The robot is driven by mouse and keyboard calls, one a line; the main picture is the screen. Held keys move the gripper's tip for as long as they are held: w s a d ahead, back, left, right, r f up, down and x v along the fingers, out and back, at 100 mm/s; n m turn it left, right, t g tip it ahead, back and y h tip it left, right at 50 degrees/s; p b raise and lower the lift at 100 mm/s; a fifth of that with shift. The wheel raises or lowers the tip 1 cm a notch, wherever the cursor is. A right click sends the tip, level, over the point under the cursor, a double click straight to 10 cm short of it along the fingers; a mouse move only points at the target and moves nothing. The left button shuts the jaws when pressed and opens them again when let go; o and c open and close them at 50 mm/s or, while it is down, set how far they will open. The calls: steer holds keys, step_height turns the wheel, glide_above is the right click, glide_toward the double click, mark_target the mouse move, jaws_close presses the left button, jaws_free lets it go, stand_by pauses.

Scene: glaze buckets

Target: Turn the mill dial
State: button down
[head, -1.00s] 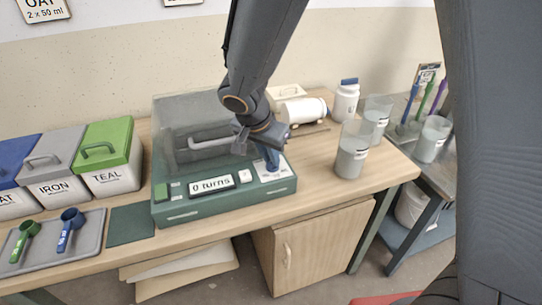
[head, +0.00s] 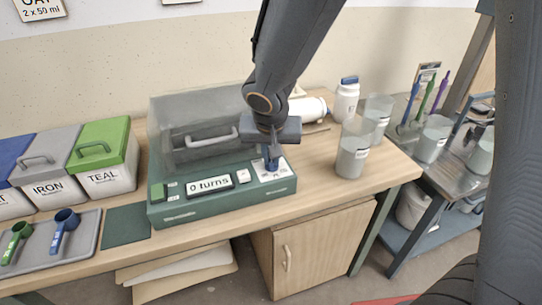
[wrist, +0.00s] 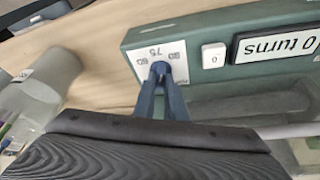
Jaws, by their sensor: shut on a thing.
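The green mill (head: 215,203) stands on the wooden table, with a clear cover over its rear part and a display (head: 209,184) reading "0 turns". The dial's white scale plate (head: 280,173) is at the right end of its front panel; it also shows in the wrist view (wrist: 178,54) with marks such as 60, 75 and 90. My gripper (head: 271,164) points down at the plate. In the wrist view my gripper's blue fingers (wrist: 160,75) are shut on the dial, whose knob is mostly hidden between the tips.
A small white button (head: 243,175) sits between display and dial. Clear beakers (head: 352,155) stand to the right of the mill, with a white jar (head: 346,100) behind. Lidded OAT, IRON and TEAL bins (head: 108,160) stand at left, behind a grey tray (head: 80,243) with scoops.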

steer(key=shift+d+r+n+y+p, duration=0.1)
steer(key=shift+n+y+p, duration=0.3)
steer(key=shift+n+p, duration=0.7)
steer(key=n+p, duration=0.1)
steer(key=p, duration=0.2)
steer(key=shift+r+n+y+p, duration=0.1)
steer(key=shift+n+y+p, duration=0.2)
steer(key=shift+n+p, duration=0.1)
steer(key=n+y+p, duration=0.1)
steer(key=n+p, duration=0.2)
steer(key=p, duration=0.7)
steer(key=shift+d+r+p, duration=0.1)
steer(key=shift+d+p, duration=0.05)
steer(key=shift+p, duration=0.25)
steer(key=n+p, duration=0.1)
steer(key=p, duration=0.2)
steer(key=shift+w+g+y, duration=0.15)
steer(key=shift+g+y, duration=0.15)
steer(key=shift+y, duration=0.1)
steer(key=shift+w+f+n+g+p, duration=0.1)
steer(key=shift+f+n+g+p, duration=0.15)
steer(key=shift+n+p, duration=0.6)
steer(key=shift+w+d+n+g+y+b, duration=0.1)
steer(key=shift+n+g+y+b, duration=0.4)
steer(key=shift+n, duration=1.75)
steer(key=shift+g, duration=0.25)
steer(key=c, duration=1.8)
jaws_free()
